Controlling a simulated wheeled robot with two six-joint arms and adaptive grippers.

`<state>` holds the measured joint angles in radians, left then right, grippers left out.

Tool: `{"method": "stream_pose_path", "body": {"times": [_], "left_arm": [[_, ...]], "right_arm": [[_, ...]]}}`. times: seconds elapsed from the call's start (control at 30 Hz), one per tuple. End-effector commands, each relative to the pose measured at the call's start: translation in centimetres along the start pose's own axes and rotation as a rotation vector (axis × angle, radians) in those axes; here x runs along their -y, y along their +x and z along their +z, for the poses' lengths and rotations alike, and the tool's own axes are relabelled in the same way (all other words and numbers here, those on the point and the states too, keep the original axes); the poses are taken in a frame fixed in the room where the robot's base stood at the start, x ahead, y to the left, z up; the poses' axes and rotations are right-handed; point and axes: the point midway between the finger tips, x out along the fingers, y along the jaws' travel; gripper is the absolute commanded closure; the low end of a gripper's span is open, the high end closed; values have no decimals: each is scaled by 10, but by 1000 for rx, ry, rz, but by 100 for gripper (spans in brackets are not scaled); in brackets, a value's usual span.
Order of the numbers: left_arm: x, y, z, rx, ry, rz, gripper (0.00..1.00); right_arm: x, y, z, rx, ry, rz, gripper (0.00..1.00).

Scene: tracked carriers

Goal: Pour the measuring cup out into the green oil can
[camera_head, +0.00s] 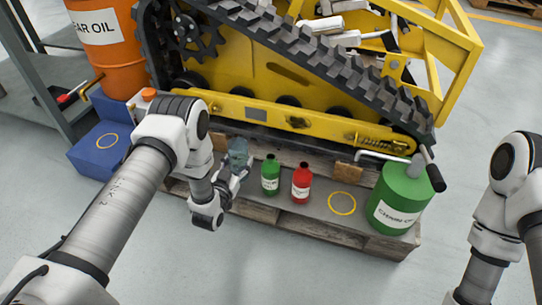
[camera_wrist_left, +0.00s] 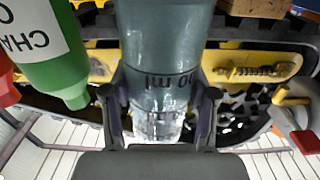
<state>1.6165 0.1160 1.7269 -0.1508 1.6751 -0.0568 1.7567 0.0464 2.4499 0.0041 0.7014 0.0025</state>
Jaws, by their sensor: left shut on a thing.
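My left gripper (camera_head: 236,172) is shut on the measuring cup (camera_head: 238,150), at the left part of the pallet. In the left wrist view, my left gripper (camera_wrist_left: 162,97) has a finger on each side of the measuring cup (camera_wrist_left: 165,55), which has upside-down "ml" markings and a clear end. In the head view the cup looks about upright; whether it touches the pallet is unclear. The small green oil can (camera_head: 270,177), narrow-necked, stands just right of it. It also shows in the left wrist view (camera_wrist_left: 62,60). My right gripper is out of view.
A red can (camera_head: 301,184) stands right of the small green one. A yellow ring (camera_head: 342,204) and a large green chain oil drum (camera_head: 396,200) are farther right on the pallet (camera_head: 300,222). A yellow tracked carrier (camera_head: 265,75) stands close behind. A blue block (camera_head: 100,150) is left.

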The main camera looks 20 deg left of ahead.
Motion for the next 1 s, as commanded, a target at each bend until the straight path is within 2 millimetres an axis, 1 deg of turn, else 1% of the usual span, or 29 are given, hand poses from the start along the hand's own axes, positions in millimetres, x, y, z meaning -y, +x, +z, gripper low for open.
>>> {"method": "stream_pose_path", "body": {"times": [1.0], "left_arm": [[-20,3,-26,62,486,0,94]], "right_arm": [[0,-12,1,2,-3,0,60]]}}
